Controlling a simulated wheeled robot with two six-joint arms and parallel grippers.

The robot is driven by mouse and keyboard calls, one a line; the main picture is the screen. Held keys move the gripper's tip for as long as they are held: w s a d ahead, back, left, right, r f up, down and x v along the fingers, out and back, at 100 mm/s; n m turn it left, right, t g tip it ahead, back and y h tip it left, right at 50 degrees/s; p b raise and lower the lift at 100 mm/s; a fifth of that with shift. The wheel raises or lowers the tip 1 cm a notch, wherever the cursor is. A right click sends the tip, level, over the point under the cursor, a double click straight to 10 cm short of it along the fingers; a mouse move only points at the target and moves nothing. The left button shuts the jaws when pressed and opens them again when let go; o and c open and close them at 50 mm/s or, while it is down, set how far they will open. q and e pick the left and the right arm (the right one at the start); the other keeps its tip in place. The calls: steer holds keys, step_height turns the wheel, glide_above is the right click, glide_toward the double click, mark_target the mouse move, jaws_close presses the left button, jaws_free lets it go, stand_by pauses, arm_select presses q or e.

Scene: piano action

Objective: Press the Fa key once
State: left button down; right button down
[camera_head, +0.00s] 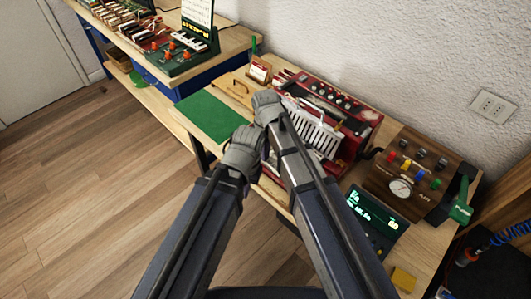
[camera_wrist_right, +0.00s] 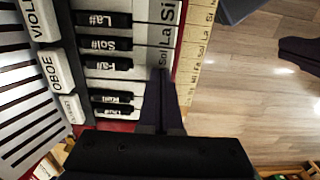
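A red keyboard instrument (camera_head: 352,108) lies on the bench in the head view, its keys mostly hidden behind my arms. In the right wrist view, black keys (camera_wrist_right: 110,44) carry labels such as La#, Sol# and Fa#. White keys marked Si, La (camera_wrist_right: 168,38) and Sol run beside them. My right gripper (camera_wrist_right: 162,72) has its fingers together, empty, with tips over the white keys near Sol and Fa#. It covers the area where the Fa key would show; contact cannot be told. My left arm ends at a grey wrist in the head view; its fingers cannot be made out.
A lit green display (camera_head: 372,222) and a wooden panel with a gauge (camera_head: 400,187) stand at right. A green mat (camera_head: 207,115) lies left of the instrument. A labelled wooden strip (camera_wrist_right: 200,45) borders the keys. Open floor lies beyond the bench edge.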

steer(key=shift+r+p, duration=0.75)
steer(key=shift+r, duration=0.05)
steer(key=shift+r, duration=0.1)
step_height(320, 180, up, 14)
steer(key=p, duration=1.4)
steer(key=s+d+m, duration=0.4)
steer(key=d+m, duration=0.1)
steer(key=d, duration=0.3)
steer(key=s+d+m, duration=0.4)
steer(key=d, duration=0.5)
steer(key=s+a+n+h, duration=0.1)
steer(key=s+a+n, duration=0.2)
steer(key=s+a, duration=0.3)
steer(key=a, duration=0.5)
steer(key=shift+f+n+b, duration=0.35)
steer(key=shift+f+n, duration=0.05)
